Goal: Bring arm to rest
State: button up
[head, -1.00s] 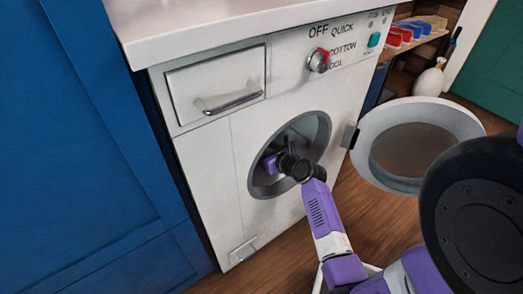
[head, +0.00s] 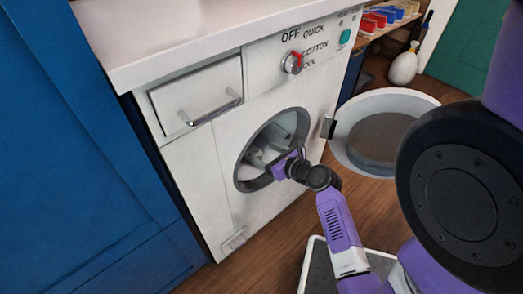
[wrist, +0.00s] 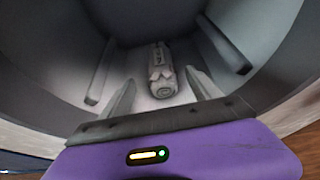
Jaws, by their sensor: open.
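My arm reaches from the lower right to the white washing machine (head: 225,150), whose round door (head: 383,165) stands open to the right. My gripper (head: 268,165) is at the drum opening, its purple body near the rim and its fingers pointing inward. In the wrist view its two fingers (wrist: 159,88) are spread apart.
A blue cabinet (head: 80,150) stands left of the machine. The pale counter (head: 190,40) overhangs its top. A grey tray-like surface with a white edge (head: 318,270) lies below my arm. A white bottle (head: 404,66) stands at the back right. Wooden floor shows in front.

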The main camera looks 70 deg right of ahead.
dwell(0.6)
jog(key=shift+d+n, duration=0.1)
jog(key=shift+n, duration=0.3)
notch_tip(320, 180, up, 3)
jog(key=s+d+n+h, duration=0.2)
jog(key=d+n+h, duration=0.1)
jog(key=n, duration=0.3)
jog(key=s+a+r+n+t+y, duration=0.1)
jog(key=a+r+n, duration=0.3)
jog(key=a+n, duration=0.6)
jog(key=s+a+r+n+t+y, duration=0.2)
jog(key=a+r+n, duration=0.2)
jog(key=a+n, duration=0.6)
jog(key=s+a+r+n+t+y, duration=0.1)
jog(key=a+r+n, duration=0.3)
jog(key=a+n, duration=0.6)
jog(key=s+a+n+y, duration=0.6)
jog(key=a, duration=0.4)
notch_tip(320, 180, up, 30)
jog(key=p, duration=2.9)
jog(key=shift+d+f+m+g+p, duration=0.25)
jog(key=shift+d+m+g+p, duration=0.05)
jog(key=shift+d+p, duration=0.05)
